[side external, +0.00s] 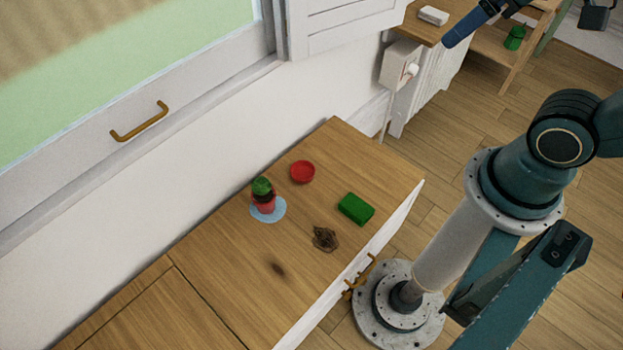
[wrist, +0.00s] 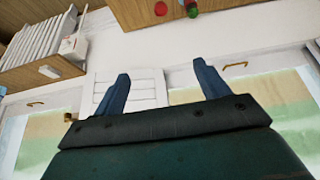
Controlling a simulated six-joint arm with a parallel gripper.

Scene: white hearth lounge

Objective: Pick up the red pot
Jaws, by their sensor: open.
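The red pot (side external: 265,208) stands upright on a pale blue disc (side external: 280,211) on the wooden cabinet top, with a rounded green plant (side external: 262,186) in it. In the wrist view the red pot (wrist: 189,3) is at the top edge, partly cut off, with the green plant below it. My gripper (wrist: 161,68) is open, with two blue fingers apart and nothing between them. In the side view a blue finger (side external: 468,26) shows at the top right, away from the pot; the rest of the gripper is largely out of frame.
A red dish (side external: 302,172) sits close to the pot, also seen in the wrist view (wrist: 160,8). A green block (side external: 356,209) and a brown clump (side external: 325,239) lie nearer the cabinet's front edge. The wall and window run behind. The cabinet top's near left is mostly clear.

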